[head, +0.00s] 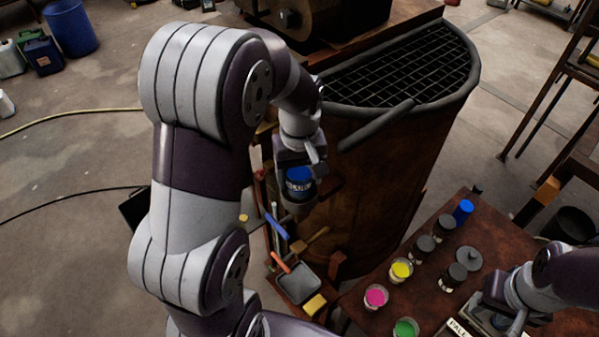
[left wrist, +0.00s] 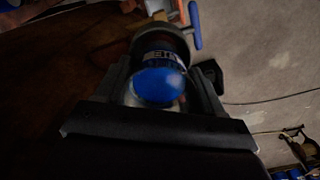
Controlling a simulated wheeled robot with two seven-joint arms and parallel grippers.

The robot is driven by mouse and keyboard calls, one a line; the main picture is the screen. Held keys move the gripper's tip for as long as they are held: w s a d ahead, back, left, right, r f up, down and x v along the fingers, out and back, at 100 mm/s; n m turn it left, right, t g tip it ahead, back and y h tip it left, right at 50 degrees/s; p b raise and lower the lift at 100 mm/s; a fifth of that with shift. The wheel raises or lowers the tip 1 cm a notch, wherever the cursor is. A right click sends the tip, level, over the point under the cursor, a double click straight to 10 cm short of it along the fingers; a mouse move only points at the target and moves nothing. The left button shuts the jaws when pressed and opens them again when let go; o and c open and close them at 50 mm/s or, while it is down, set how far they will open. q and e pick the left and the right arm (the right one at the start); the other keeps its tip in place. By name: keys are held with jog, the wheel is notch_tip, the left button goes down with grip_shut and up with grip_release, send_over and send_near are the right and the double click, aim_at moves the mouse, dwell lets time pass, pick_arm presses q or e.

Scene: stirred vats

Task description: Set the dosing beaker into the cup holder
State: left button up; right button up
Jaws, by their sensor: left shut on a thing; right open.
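The dosing beaker (head: 299,181) has blue contents and a dark band with pale lettering. My left gripper (head: 300,164) is shut on it, in front of the rusty vat's side. In the left wrist view the beaker (left wrist: 160,83) sits between the two fingers (left wrist: 160,92), its blue contents facing the camera. A greyish rounded part (head: 296,206) shows just below the beaker; it may be the cup holder, but I cannot tell whether the beaker touches it. My right gripper (head: 507,309) is open over the table at the lower right.
The vat (head: 385,165) has a grate (head: 400,68) and a thick dark rim. A tool tray (head: 298,282) with brushes and a sponge sits low beside it. The rusty table (head: 490,240) carries pink, yellow and green pots, dark jars and a blue-topped one.

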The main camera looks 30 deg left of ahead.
pick_arm(q)
jog(key=shift+f+b, duration=0.55)
jog(key=shift+f, duration=0.4)
jog(key=o, duration=1.2)
jog(key=shift+o, duration=0.2)
jog(key=shift+r, duration=0.25)
notch_tip(320, 180, up, 4)
jog(key=shift+w, duration=0.1)
notch_tip(320, 180, up, 8)
jog(key=p, duration=0.6)
jog(key=shift+p, duration=0.4)
jog(key=shift+r, duration=0.1)
